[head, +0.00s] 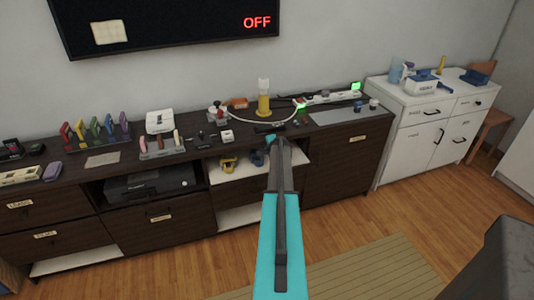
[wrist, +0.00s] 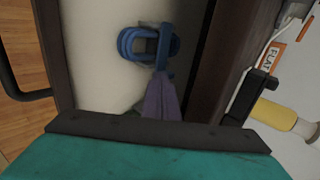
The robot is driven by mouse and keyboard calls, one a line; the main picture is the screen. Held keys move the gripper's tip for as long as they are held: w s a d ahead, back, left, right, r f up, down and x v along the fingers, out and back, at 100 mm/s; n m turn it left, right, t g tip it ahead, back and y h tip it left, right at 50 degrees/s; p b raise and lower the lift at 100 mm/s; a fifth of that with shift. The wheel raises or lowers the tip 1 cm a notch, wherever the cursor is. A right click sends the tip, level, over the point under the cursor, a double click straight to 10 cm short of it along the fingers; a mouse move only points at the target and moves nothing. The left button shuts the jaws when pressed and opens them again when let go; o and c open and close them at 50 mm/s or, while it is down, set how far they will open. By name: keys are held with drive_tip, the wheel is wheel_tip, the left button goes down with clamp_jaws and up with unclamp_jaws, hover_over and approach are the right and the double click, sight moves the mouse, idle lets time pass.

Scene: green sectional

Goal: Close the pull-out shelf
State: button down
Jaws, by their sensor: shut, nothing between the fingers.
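A white shelf (head: 228,178) with yellow and blue items on it shows in the open bay of the dark cabinet; my arm covers part of its right side. How far it sticks out is hard to tell. In the wrist view the white shelf surface (wrist: 92,60) lies between dark panels, with a blue looped item (wrist: 148,44) and a purple strip on it. My gripper (head: 271,141) is shut and empty, near the cabinet's front top edge above the bay in the head view. Its fingertips are not clear; contact cannot be told.
A second white board (head: 238,217) lies lower in the same bay. The dark cabinet top (head: 340,116) holds several small items, including a yellow bottle (head: 264,104) and a cable. A white cabinet (head: 420,130) stands right. Wood floor (head: 350,220) in front is mostly clear.

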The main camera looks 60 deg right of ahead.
drive_tip(key=shift+s+a, duration=0.1)
drive_tip(key=shift+s+a+b, duration=0.3)
drive_tip(key=shift+s+a, duration=0.45)
drive_tip(key=shift+s, duration=0.15)
drive_tip(key=b+v, duration=0.2)
drive_tip(key=v, duration=0.9)
drive_tip(key=shift+s+f, duration=0.35)
drive_tip(key=shift+a, duration=0.1)
